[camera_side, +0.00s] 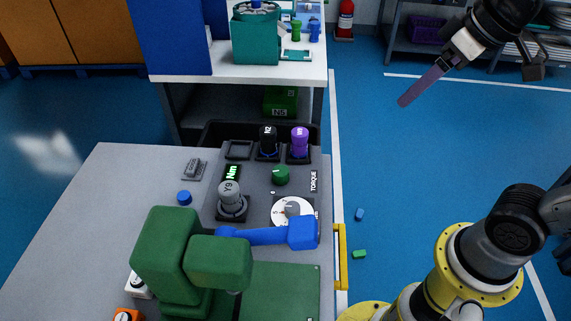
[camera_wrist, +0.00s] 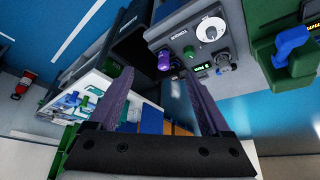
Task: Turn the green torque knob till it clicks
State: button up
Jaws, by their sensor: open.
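The green torque knob (camera_side: 281,175) is a short round knob on the dark grey panel (camera_side: 262,186), left of a TORQUE label. It also shows small in the wrist view (camera_wrist: 189,51), beyond my fingers. A white dial (camera_side: 303,211) with a grey pointer knob sits just in front of it. My gripper (camera_side: 424,87) is high at the upper right in the side view, well apart from the panel. In the wrist view my gripper (camera_wrist: 158,71) has two purple fingers spread wide with nothing between them. In the side view its fingers overlap.
Black (camera_side: 268,142) and purple (camera_side: 299,143) cylinders stand behind the knob. A grey Y9 cylinder (camera_side: 231,200) stands left of the dial. A green press with a blue handle (camera_side: 270,235) is in front. A yellow grab bar (camera_side: 341,255) edges the table. The floor to the right is mostly clear.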

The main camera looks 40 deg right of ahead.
jog(key=w+a+n+g, duration=0.1)
jog(key=w+a, duration=0.2)
jog(key=w, duration=0.7)
jog(key=n+g, duration=0.2)
jog(key=g, duration=0.2)
send_over(281, 171)
notch_tip(281, 171, down, 15)
notch_tip(281, 171, down, 13)
jog(key=shift+w, duration=0.1)
jog(key=shift+c, duration=0.3)
grip_shut()
